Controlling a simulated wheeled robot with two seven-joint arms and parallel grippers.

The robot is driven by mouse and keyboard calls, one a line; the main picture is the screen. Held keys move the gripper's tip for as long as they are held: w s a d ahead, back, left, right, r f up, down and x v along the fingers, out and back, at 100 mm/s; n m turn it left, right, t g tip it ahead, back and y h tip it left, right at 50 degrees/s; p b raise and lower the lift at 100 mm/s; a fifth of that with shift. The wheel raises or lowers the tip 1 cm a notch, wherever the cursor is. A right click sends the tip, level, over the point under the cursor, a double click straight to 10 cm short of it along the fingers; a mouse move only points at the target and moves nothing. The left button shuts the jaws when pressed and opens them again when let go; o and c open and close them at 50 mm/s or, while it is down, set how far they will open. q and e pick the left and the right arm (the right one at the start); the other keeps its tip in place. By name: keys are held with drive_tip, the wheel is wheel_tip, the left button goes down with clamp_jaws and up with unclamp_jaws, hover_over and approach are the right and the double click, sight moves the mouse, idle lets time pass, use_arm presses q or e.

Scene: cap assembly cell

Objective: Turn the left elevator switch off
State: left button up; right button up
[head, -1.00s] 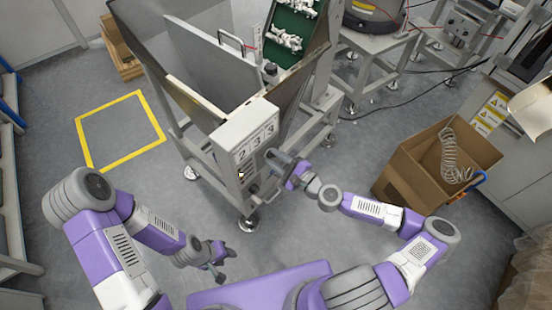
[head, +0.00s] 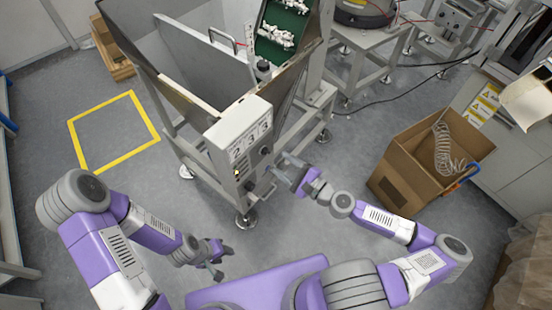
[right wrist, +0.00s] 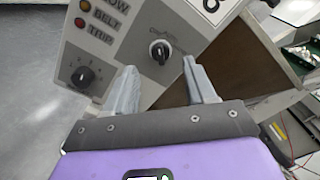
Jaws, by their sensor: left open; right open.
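The grey control box (head: 238,130) of the hopper machine stands in the middle of the head view. In the right wrist view its panel (right wrist: 125,45) shows a black rotary switch (right wrist: 160,51) with a light, near-upright pointer; its label is too small to read. A second black knob (right wrist: 84,76) with a numbered dial sits lower left. My right gripper (head: 282,163) is open and empty, beside the panel; in its wrist view the fingers (right wrist: 159,70) point toward the first switch and lie on either side below it. My left gripper (head: 220,258) is open and empty, low and away from the box.
Indicator lamps marked BELT and TRIP (right wrist: 80,22) are on the panel's left. A green conveyor (head: 283,25) with white parts rises behind the box. An open cardboard box (head: 400,165) stands to the right. The floor inside the yellow outline (head: 72,140) is clear.

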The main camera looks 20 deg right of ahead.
drive_tip(key=shift+v, duration=0.95)
drive_tip(key=s+a+f+n+g+y, duration=0.1)
drive_tip(key=s+a+f+n+g, duration=0.4)
drive_tip(key=a, duration=0.3)
drive_tip(key=s+a+f+n+g+y, duration=0.1)
drive_tip(key=s+a+f+n+g, duration=0.4)
drive_tip(key=a, duration=0.3)
drive_tip(key=s+d+f+n+g+h, duration=0.1)
drive_tip(key=s+f+n+g+h, duration=0.25)
drive_tip(key=s+f, duration=0.2)
drive_tip(key=d+f+n+h, duration=0.2)
drive_tip(key=d+n+h, duration=0.2)
drive_tip(key=d, duration=0.3)
drive_tip(key=shift+w+d+f+g+p, duration=0.15)
drive_tip(key=shift+w+f+g+p, duration=0.1)
drive_tip(key=shift+w+g+p, duration=0.2)
